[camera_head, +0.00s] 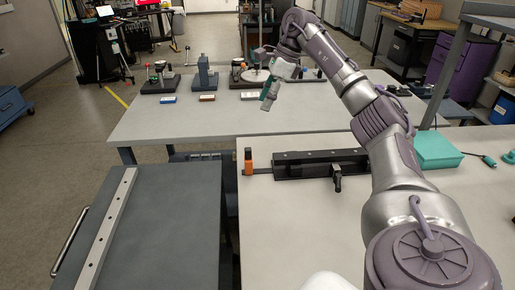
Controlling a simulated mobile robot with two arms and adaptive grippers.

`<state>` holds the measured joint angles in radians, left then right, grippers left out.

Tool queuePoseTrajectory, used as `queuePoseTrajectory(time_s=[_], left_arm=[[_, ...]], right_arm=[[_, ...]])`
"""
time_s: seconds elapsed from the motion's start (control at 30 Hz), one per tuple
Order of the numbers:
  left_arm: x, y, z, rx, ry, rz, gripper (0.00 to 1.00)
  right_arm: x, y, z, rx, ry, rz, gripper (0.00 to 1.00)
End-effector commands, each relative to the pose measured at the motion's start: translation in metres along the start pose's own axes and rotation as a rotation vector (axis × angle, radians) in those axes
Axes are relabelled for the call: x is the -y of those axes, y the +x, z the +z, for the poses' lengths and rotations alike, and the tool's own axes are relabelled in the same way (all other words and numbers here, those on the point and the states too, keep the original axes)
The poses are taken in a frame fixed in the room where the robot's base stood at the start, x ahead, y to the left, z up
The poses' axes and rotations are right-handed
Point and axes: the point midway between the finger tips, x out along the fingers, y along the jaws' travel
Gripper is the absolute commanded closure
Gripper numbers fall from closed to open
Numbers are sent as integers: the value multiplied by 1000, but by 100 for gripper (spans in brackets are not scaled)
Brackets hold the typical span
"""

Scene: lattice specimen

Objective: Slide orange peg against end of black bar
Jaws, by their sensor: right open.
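A small orange peg (248,167) with a dark top stands upright on the light table, near its left edge. A long black bar (308,162) with small holes along its top lies to the right of the peg. A thin dark strip (265,171) runs between the peg and the bar's left end, so a short gap shows there. My right arm hides the bar's right end. My right gripper (267,102) is open and empty, raised over the far table, well beyond the peg and bar. My left gripper is out of view.
A black handle (337,178) sticks out from the bar's front. A teal box (436,149) is at right. A dark cart top with a metal rail (108,230) stands at left. The far table (200,120) holds several instruments. The near table's front is clear.

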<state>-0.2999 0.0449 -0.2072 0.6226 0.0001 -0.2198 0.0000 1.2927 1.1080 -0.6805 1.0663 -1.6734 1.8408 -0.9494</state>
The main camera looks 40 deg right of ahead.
Motion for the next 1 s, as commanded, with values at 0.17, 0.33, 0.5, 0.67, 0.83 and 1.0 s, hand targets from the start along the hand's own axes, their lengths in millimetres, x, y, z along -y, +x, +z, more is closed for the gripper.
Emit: queuePoseTrajectory(time_s=[0.17,0.33,0.5,0.67,0.83,1.0], left_arm=[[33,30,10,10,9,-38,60],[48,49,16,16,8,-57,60],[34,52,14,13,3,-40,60],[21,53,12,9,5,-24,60],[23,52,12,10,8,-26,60],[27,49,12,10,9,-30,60]], right_arm=[[0,29,-11,1,-1,0,52],[0,47,-19,1,-1,0,52],[0,54,-20,0,-1,1,52],[-1,76,-20,-2,-1,3,52],[-1,112,-20,-1,-1,4,52],[-1,146,-19,-1,-1,4,52]])
